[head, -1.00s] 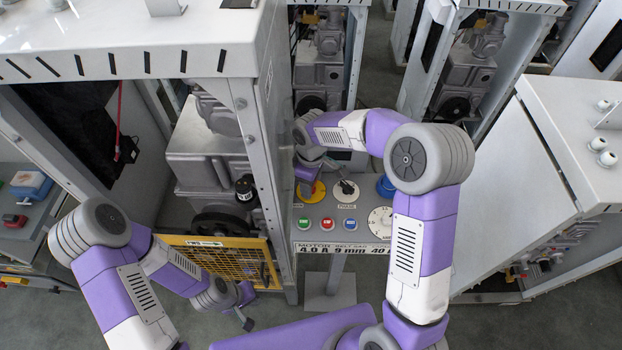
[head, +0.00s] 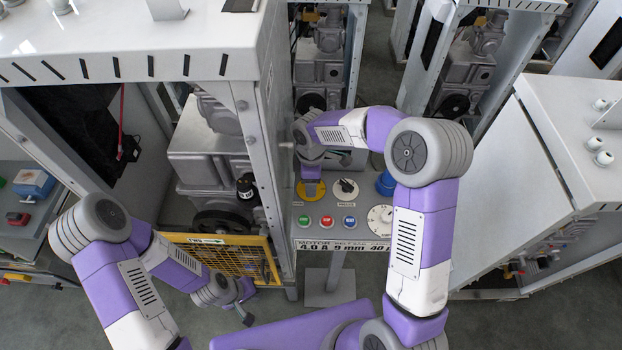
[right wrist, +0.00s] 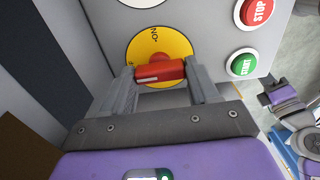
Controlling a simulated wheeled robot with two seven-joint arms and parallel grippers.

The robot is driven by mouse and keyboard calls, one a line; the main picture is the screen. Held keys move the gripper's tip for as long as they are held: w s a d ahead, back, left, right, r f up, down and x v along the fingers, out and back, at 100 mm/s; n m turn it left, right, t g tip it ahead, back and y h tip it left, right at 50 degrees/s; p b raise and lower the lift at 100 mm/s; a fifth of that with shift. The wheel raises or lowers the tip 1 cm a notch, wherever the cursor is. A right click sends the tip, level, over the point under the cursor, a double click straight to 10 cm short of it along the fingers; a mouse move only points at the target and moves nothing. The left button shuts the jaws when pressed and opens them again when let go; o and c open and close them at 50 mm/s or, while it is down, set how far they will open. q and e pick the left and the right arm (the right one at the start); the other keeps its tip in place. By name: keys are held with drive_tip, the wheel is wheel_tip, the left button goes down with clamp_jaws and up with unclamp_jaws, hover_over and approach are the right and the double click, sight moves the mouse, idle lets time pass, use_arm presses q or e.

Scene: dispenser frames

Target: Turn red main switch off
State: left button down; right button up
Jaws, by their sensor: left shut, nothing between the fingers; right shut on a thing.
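The red main switch (right wrist: 160,72) is a red bar handle with a white line on a round yellow plate (right wrist: 150,45) marked ON. In the right wrist view the handle lies crosswise between the two fingers of my right gripper (right wrist: 165,80), which is shut on it. In the head view the yellow plate (head: 311,191) is at the upper left of the grey control panel (head: 345,233), and my right gripper (head: 310,172) covers the handle. My left gripper (head: 247,319) is shut and empty, low beside the yellow mesh guard (head: 235,262).
Green START (right wrist: 242,64) and red STOP (right wrist: 257,11) buttons sit close to the yellow plate. A metal cabinet post (head: 265,150) stands just left.

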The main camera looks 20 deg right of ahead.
drive_tip(key=o, duration=1.1)
drive_tip(key=shift+c, duration=0.2)
drive_tip(key=shift+r, duration=0.1)
wheel_tip(320, 180, up, 8)
drive_tip(key=shift+f, duration=0.25)
